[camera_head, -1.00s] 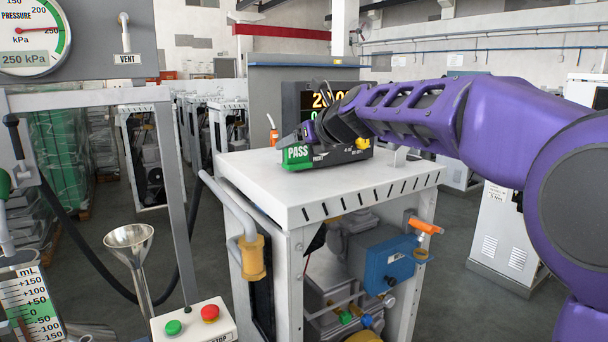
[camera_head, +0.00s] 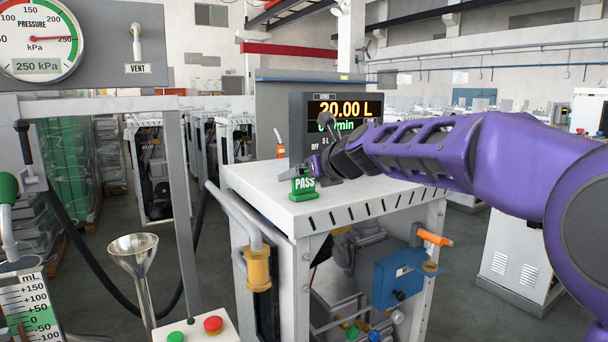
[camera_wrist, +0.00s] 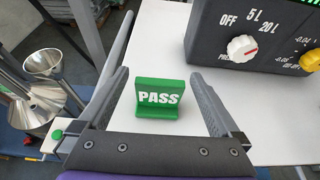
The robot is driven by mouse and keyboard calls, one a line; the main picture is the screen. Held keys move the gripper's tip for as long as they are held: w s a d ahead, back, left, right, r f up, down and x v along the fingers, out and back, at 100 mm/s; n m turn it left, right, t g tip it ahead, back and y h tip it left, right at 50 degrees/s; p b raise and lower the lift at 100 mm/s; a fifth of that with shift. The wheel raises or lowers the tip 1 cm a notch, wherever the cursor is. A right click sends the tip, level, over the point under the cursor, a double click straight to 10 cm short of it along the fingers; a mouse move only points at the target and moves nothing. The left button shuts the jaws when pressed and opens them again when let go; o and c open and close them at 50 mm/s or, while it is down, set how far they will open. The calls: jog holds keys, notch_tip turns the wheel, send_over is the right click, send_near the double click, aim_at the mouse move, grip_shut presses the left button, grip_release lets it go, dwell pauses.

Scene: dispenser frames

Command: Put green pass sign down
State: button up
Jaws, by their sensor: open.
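The green PASS sign (camera_head: 304,187) stands upright on the white top of the dispenser cabinet (camera_head: 262,184), near its left front edge. In the wrist view the sign (camera_wrist: 158,99) sits between the two fingers of my gripper (camera_wrist: 160,90), with a clear gap on each side. My gripper is open and touches neither side of the sign. In the head view my gripper (camera_head: 311,170) is just behind and above the sign, and its fingers are partly hidden there.
The dark display unit (camera_head: 338,110) reads 20.00 L and stands on the cabinet top behind my gripper. A metal funnel (camera_head: 134,250) and a button box (camera_head: 195,328) are at the front left. The front right of the cabinet top is bare.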

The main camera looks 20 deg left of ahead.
jog(key=b+v, duration=0.1)
jog(key=v, duration=1.1)
jog(key=shift+s+r, duration=0.1)
